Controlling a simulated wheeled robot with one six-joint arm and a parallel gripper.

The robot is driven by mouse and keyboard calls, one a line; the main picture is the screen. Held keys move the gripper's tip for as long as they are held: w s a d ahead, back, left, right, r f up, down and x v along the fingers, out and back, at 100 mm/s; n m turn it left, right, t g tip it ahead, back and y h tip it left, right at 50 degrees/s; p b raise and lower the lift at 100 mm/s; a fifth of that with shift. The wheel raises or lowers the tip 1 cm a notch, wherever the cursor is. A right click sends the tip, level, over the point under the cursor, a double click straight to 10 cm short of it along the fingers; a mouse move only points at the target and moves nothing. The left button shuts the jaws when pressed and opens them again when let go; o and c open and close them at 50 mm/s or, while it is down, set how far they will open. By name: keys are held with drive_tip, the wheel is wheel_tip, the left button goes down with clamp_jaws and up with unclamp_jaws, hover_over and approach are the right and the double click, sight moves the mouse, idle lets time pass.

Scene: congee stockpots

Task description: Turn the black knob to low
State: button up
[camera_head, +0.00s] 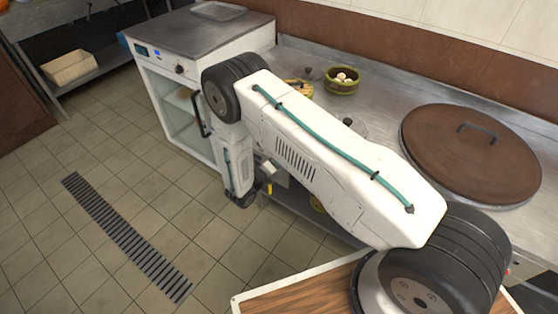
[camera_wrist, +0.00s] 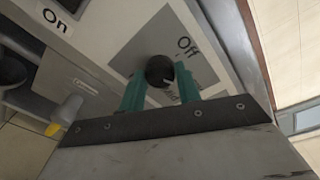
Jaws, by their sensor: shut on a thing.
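The black knob (camera_wrist: 159,70) sits on a grey plate (camera_wrist: 135,50) on a pale panel in the wrist view. The word "Off" is printed on the plate at the knob's upper right. A light mark shows on the knob's lower right side. Another label below the knob is mostly covered by my fingers. My gripper (camera_wrist: 159,86) has its two green fingers on either side of the knob and is shut on it. In the head view my arm hides the fingertips and this knob.
An "On" label (camera_wrist: 55,22) is at the wrist view's upper left. In the head view, a white cabinet (camera_head: 205,130) with its own dark knob (camera_head: 180,69) stands at the left of the steel counter (camera_head: 385,85). A large brown lid (camera_head: 470,150) and a green bowl (camera_head: 342,82) are on the counter.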

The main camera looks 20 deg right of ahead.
drive_tip(key=shift+f, duration=0.1)
idle(0.5)
drive_tip(key=o, duration=1)
drive_tip(key=v, duration=0.8)
